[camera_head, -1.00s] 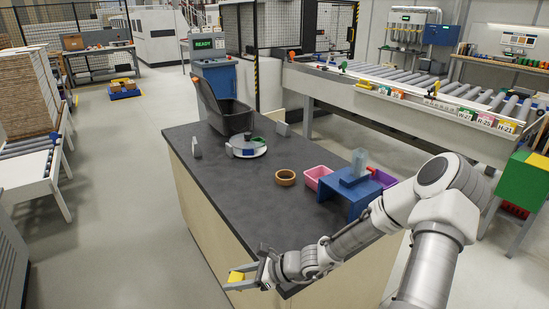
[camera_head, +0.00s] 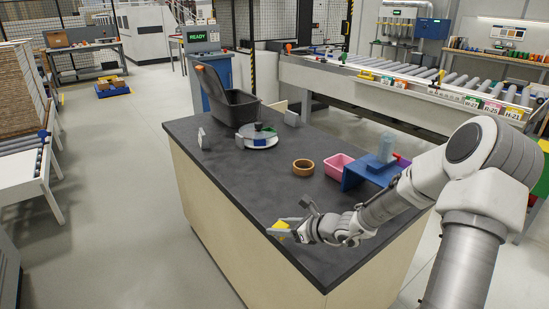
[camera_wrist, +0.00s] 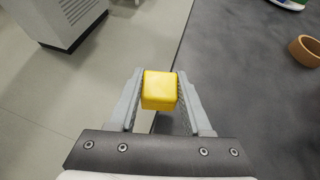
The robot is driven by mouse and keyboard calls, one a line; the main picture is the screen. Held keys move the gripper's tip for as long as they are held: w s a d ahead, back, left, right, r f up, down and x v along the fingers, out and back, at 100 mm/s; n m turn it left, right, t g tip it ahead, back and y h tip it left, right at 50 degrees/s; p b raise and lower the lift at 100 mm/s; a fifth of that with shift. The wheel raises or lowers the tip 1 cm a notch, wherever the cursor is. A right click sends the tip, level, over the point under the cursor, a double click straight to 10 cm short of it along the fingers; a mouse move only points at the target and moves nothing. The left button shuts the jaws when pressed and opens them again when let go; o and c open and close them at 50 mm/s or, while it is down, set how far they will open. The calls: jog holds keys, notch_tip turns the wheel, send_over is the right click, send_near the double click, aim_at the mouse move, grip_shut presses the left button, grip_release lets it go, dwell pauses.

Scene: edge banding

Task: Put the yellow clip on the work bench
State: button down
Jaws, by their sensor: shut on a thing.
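The yellow clip (camera_head: 281,226) is a small yellow block held between the fingers of my gripper (camera_head: 284,230). In the wrist view, the clip (camera_wrist: 159,90) sits between both grey fingertips of my gripper (camera_wrist: 160,92), which touch its sides. The work bench (camera_head: 235,186) has a dark grey top and pale wooden sides. In the wrist view, the clip is over the left edge of the bench top (camera_wrist: 245,85), with floor below on the left. I cannot tell how high the clip is above the bench.
On the bench are a brown tape ring (camera_head: 303,167), a white round device (camera_head: 257,139), a black bin (camera_head: 236,108), a pink tray (camera_head: 338,166) and a blue stand (camera_head: 366,172). The bench's front left area is clear. A roller conveyor (camera_head: 400,82) stands behind.

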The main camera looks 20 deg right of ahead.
jog(key=w+d+r+m+t+h+b, duration=0.1)
jog(key=w+d+r+m+h+b, duration=0.15)
jog(key=w+r+b, duration=0.35)
send_over(309, 251)
notch_tip(309, 251, down, 6)
jog(key=shift+w+r, duration=0.1)
jog(key=shift+f+b, duration=0.95)
jog(key=shift+f, duration=1.05)
jog(key=shift+f, duration=0.1)
jog(key=shift+f, duration=0.15)
jog(key=shift+c, duration=1.7)
grip_release()
jog(key=shift+r, duration=0.2)
